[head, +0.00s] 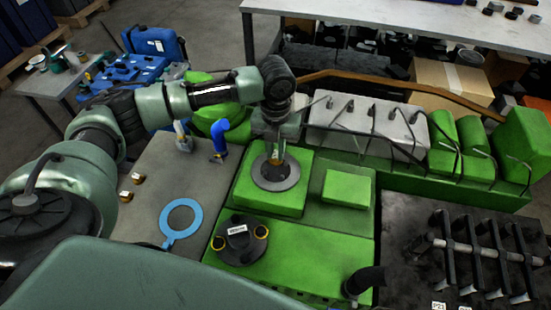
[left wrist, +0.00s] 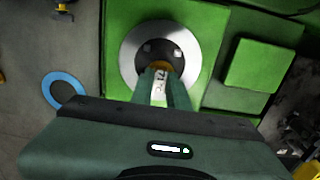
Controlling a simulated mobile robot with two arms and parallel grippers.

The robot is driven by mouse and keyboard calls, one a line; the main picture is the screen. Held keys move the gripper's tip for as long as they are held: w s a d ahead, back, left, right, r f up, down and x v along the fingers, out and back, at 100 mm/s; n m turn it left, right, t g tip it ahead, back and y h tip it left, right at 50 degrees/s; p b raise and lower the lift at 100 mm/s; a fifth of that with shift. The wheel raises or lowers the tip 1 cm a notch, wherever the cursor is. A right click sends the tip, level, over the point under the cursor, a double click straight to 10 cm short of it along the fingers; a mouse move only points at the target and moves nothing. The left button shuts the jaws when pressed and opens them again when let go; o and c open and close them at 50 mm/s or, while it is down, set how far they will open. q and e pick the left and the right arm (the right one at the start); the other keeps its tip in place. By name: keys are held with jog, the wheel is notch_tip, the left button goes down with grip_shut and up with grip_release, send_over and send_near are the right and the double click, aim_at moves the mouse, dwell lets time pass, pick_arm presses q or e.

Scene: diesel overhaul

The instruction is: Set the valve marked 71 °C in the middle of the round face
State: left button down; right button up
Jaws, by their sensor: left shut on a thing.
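The round face (head: 262,181) is a grey metal disc on a raised green block, with a darker centre. It also shows in the left wrist view (left wrist: 130,51). My left gripper (head: 277,150) points down over the middle of the disc. It is shut on a small valve (left wrist: 158,67) with a brass-coloured end and a white tag between the fingers. The tag's marking is too small to read surely. The brass end is at the dark centre; whether it is seated there I cannot tell. Two more brass pieces (head: 138,179) with white tags stand on the grey tabletop at left. My right gripper is not in view.
A blue ring gasket (head: 167,229) lies on the grey top. A black cover (head: 240,247) with two brass rings sits on the green engine. Thin pipes arch over the engine's back right.

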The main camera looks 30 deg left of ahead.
aim_at(276, 162)
pick_arm(q)
jog(key=shift+f, duration=2.35)
jog(key=shift+f, duration=0.1)
jog(key=c, duration=1.4)
grip_release()
notch_tip(276, 162, up, 12)
jog(key=shift+r+b, duration=0.15)
jog(key=shift+b, duration=0.65)
